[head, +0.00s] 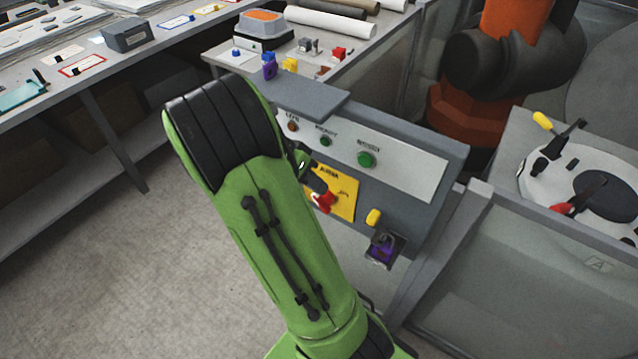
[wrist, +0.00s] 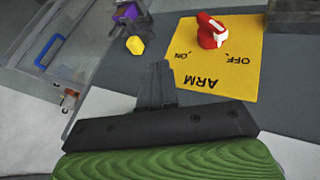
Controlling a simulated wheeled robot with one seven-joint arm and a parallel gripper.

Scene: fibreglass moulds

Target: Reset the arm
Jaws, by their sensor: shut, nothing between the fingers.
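A red rotary knob (head: 324,203) sits on a yellow plate (head: 346,198) on the front of a grey control box. In the wrist view the knob (wrist: 211,33) has a white pointer, and the plate (wrist: 195,80) reads ARM, ON and OFF. The pointer appears to lean toward the OFF side. My gripper (wrist: 157,82) is shut and empty, in front of the box and apart from the knob. In the head view my green arm hides part of the box, and the gripper shows only as a dark part beside the plate.
A green button (head: 366,159), a smaller green one (head: 325,141) and a brownish one (head: 292,126) line the upper panel. A yellow part (head: 373,217) and a purple padlock (head: 383,251) are lower right. A glass-sided enclosure (head: 520,285) stands right; clear floor (head: 110,260) lies left.

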